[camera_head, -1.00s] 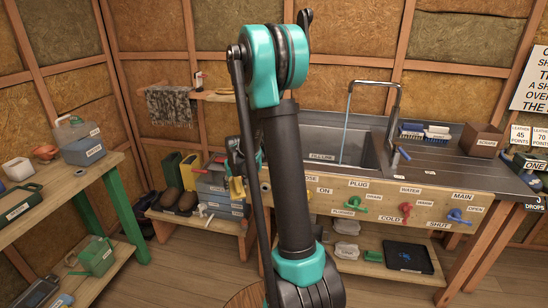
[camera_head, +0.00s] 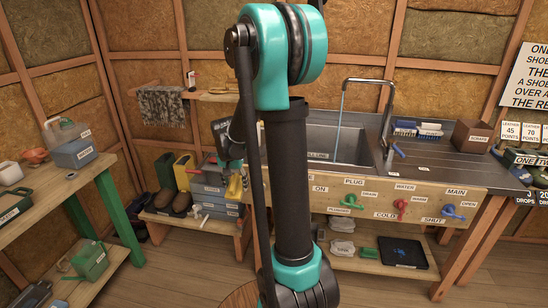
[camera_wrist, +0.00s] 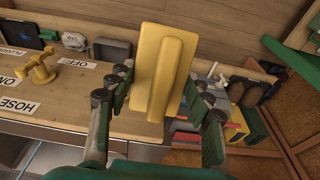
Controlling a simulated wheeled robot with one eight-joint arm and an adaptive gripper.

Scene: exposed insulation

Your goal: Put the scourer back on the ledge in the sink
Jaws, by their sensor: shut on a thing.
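My gripper (camera_wrist: 160,88) is shut on a yellow block with a raised ridge along it, which appears to be the scourer (camera_wrist: 162,62). The yellow block also shows in the head view (camera_head: 235,187), just left of my arm. It is held in front of the left end of the sink unit, outside the basin. The grey sink basin (camera_head: 352,143) is behind and right of my arm, with a tall chrome tap (camera_head: 371,81) over it. My arm hides the basin's left part. I cannot make out the ledge clearly.
The wooden front panel (camera_head: 420,206) carries green, red and blue valve handles; a yellow one (camera_wrist: 42,68) shows in the wrist view. Brushes (camera_head: 418,129) and a brown box (camera_head: 471,137) stand on the right drainer. A low shelf with boots and toolboxes (camera_head: 210,190) is left; open floor lies in front.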

